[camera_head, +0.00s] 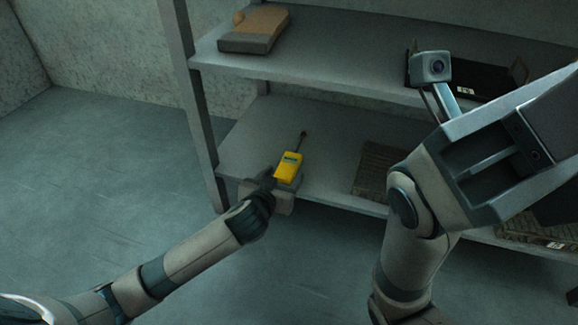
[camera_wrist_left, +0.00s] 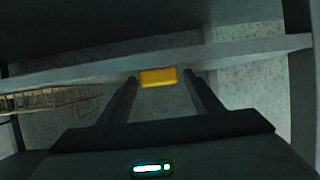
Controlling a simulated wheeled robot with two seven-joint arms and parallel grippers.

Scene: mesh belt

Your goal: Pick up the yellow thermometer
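The yellow thermometer (camera_head: 288,167) has a small dark display and a thin dark probe pointing up and away. It is at the front edge of the lower shelf (camera_head: 247,140). My left gripper (camera_head: 272,178) is right at its near end. In the left wrist view, the thermometer (camera_wrist_left: 158,78) appears between the tips of my left gripper (camera_wrist_left: 160,80). A narrow gap shows at the right finger; contact at the left finger is unclear. The fingers are apart. My right arm fills the right side of the head view, but its fingertips cannot be made out.
A brown and grey box-like item (camera_head: 254,29) lies on the upper shelf, with a dark tray (camera_head: 482,80) farther right. A brown slatted basket (camera_head: 378,168) stands on the lower shelf. A shelf post (camera_head: 200,120) stands left of the thermometer. The floor at left is clear.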

